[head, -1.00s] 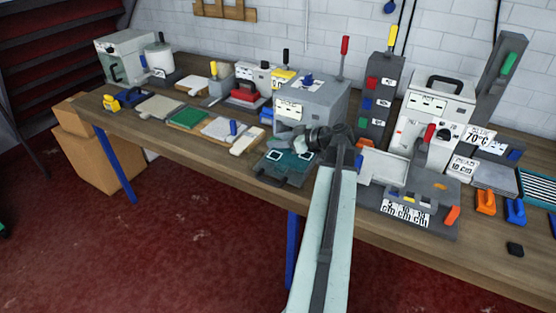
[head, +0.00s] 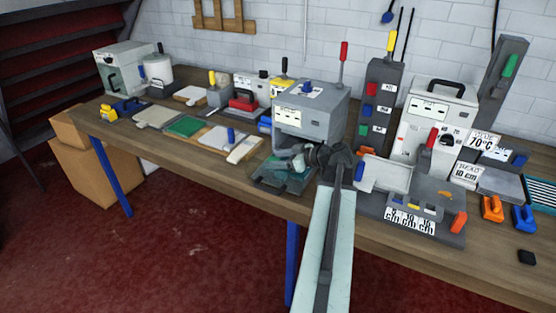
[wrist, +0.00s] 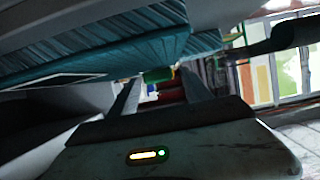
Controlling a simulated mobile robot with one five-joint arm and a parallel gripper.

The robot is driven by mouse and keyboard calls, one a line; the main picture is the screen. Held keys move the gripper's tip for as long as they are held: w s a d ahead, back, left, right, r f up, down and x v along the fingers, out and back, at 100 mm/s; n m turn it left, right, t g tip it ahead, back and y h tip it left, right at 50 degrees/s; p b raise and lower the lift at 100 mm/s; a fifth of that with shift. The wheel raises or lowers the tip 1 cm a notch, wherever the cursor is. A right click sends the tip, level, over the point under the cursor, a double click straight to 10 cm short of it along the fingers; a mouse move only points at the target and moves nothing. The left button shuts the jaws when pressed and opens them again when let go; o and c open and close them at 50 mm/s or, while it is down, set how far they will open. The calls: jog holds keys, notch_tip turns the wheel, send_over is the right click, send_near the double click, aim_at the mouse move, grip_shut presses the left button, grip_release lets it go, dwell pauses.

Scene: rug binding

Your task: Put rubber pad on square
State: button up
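A small black block (head: 527,257), which may be the rubber pad, lies at the table's front right, far from my gripper. A teal plate (head: 283,178) sits at the front edge below the grey press; square marks on it are mostly hidden or blurred. My gripper (head: 303,160) is over this plate, beside the press. In the wrist view, the gripper's fingers (wrist: 160,92) stand apart, with background showing between them. A teal ribbed surface (wrist: 100,48) is close above the fingers. Whether anything touches the fingertips is unclear.
The grey press (head: 310,115) stands behind the gripper. A grey fixture with a white tray (head: 388,175) is close on the right. Flat boards, including a green one (head: 184,127), lie to the left. Orange (head: 491,208) and blue (head: 515,211) handled tools stand at the right.

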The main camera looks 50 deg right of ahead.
jog(key=shift+r+p, duration=0.25)
jog(key=shift+p, duration=0.05)
jog(key=p+v, duration=0.4)
jog(key=v, duration=0.8)
jog(key=shift+f, duration=0.1)
